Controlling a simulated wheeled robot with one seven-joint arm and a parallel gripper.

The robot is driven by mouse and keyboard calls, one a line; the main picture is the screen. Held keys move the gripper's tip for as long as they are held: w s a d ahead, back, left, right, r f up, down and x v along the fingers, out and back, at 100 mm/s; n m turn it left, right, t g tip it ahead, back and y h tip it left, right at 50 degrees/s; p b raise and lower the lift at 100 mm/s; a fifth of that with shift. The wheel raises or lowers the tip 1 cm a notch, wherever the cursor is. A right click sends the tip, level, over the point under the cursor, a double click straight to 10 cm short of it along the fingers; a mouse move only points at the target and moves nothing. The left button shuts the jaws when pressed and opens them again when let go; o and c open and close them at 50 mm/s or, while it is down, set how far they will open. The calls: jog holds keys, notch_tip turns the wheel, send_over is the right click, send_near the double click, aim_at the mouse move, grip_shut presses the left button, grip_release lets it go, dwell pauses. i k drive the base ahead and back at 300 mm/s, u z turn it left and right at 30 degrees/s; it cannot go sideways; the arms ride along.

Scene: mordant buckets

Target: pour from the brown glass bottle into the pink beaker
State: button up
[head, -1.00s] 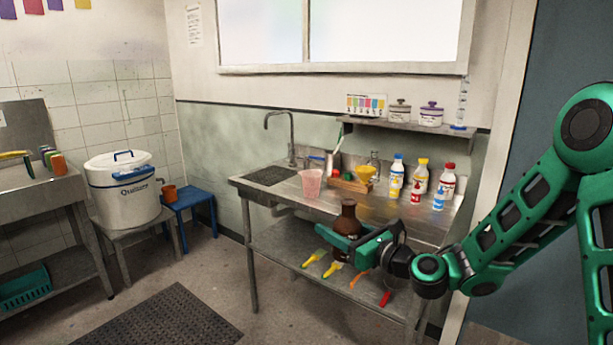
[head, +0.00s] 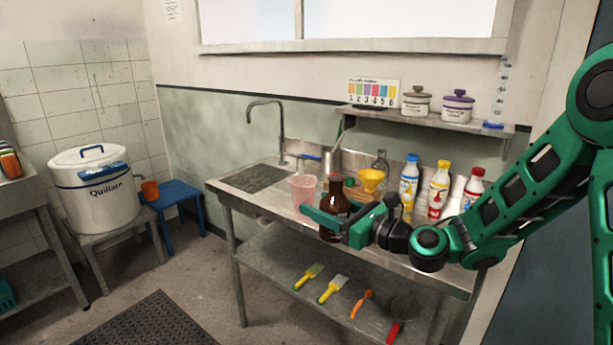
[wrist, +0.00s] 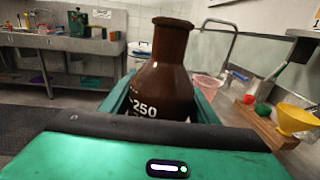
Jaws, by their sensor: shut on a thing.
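My gripper (head: 340,220) is shut on the brown glass bottle (head: 335,205) and holds it upright at the front edge of the sink bench. In the wrist view the bottle (wrist: 163,75) stands between the green fingers, with "250" on its side and its neck up. The pink beaker (head: 303,188) stands on the bench just behind and left of the bottle. In the wrist view the beaker (wrist: 209,84) is partly hidden behind the bottle and a finger. I cannot see what is inside either one.
A yellow funnel (head: 371,178) in a wooden rack, a clear flask (head: 381,163) and several capped bottles (head: 438,190) stand right of the beaker. The sink (head: 257,178) and tap (head: 280,125) are left. Brushes and a strainer lie on the lower shelf (head: 300,265).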

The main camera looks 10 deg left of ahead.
aim_at(304, 194)
jog(key=i, duration=1)
